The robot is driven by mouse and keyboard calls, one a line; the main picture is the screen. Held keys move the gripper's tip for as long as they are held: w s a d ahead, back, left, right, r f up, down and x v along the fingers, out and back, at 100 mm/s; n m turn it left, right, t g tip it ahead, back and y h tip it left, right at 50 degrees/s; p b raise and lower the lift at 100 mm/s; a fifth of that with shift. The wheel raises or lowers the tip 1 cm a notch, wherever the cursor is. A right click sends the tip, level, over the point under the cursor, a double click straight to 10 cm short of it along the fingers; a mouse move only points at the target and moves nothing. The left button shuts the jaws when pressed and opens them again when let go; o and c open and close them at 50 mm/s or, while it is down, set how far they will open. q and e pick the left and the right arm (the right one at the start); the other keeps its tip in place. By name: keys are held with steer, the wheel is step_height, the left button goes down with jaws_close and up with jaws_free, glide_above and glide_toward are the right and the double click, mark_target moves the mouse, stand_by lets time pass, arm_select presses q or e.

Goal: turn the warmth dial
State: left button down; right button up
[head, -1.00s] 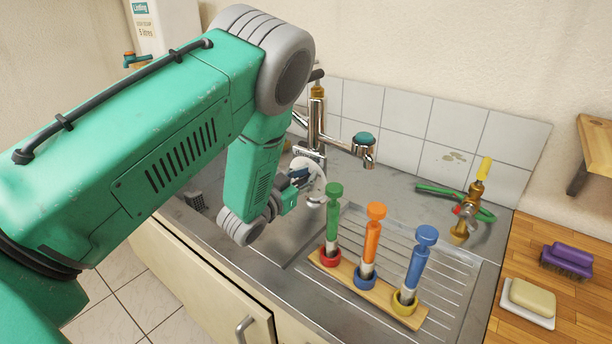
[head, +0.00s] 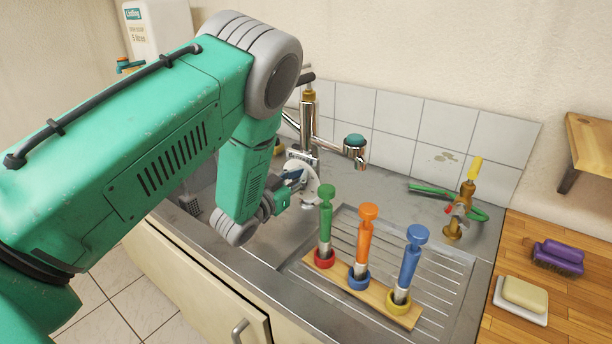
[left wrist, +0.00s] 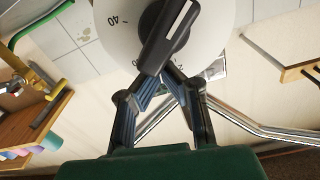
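The warmth dial (head: 301,186) is a pale round disc above the sink, partly hidden by my left gripper (head: 290,177) in the head view. The left wrist view shows the dial face (left wrist: 119,48) close up, with the mark 40 and a black bar-shaped knob (left wrist: 172,32) bearing a white line. The bar lies tilted. My left gripper (left wrist: 164,77) has its blue fingers drawn together at the lower end of the bar and looks shut on it; the exact contact is partly hidden. My right gripper is in neither view.
A chrome tap (head: 309,125) rises behind the dial. A wooden rack (head: 340,283) with green, orange and blue handled tools stands on the drainer. A brass valve (head: 462,205) with a green hose, soap (head: 523,294) and a purple brush (head: 558,258) are to the right.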

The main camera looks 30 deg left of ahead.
arm_select(q)
steer(key=shift+s+a+f+y, duration=0.3)
steer(key=shift+s+a+f, duration=0.1)
steer(key=shift+a+f, duration=0.25)
steer(key=c, duration=1.7)
jaws_free()
steer(key=shift+a, duration=0.1)
steer(key=shift+o, duration=1.3)
steer(key=shift+s+a, duration=0.1)
steer(key=shift+a, duration=0.05)
steer(key=shift+d, duration=0.3)
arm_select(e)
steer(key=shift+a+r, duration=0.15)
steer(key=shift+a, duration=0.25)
arm_select(q)
steer(key=shift+w+a+r, duration=0.1)
steer(key=shift+w+a, duration=0.1)
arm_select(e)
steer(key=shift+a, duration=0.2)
